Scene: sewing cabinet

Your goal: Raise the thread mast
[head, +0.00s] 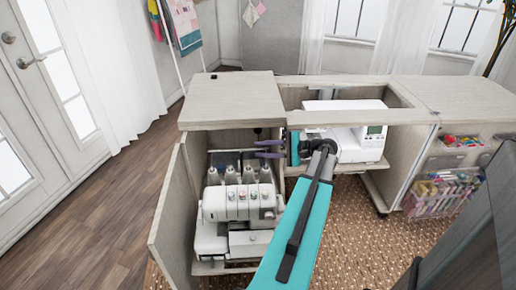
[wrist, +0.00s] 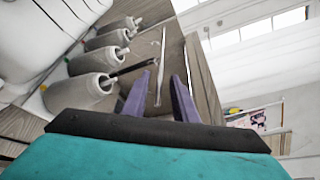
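A thin pale rod (wrist: 162,62), which looks like the thread mast, shows in the wrist view beyond and between my fingertips. I cannot tell its height or whether it touches a finger. In the head view I cannot make it out clearly behind the spools. The white serger (head: 240,205) stands in the open left bay of the cabinet, with several grey thread cones (head: 231,175) behind it; the cones (wrist: 92,92) also line the left of the wrist view. My gripper (head: 257,148) has its purple fingers apart and empty, above and behind the cones; it also shows in the wrist view (wrist: 165,72).
The cabinet top (head: 232,98) overhangs the bay close above my gripper. The open cabinet door (head: 172,220) stands at left. A white sewing machine (head: 345,135) sits in the right opening. Clear bins (head: 440,190) hang at right. The wooden floor at left is clear.

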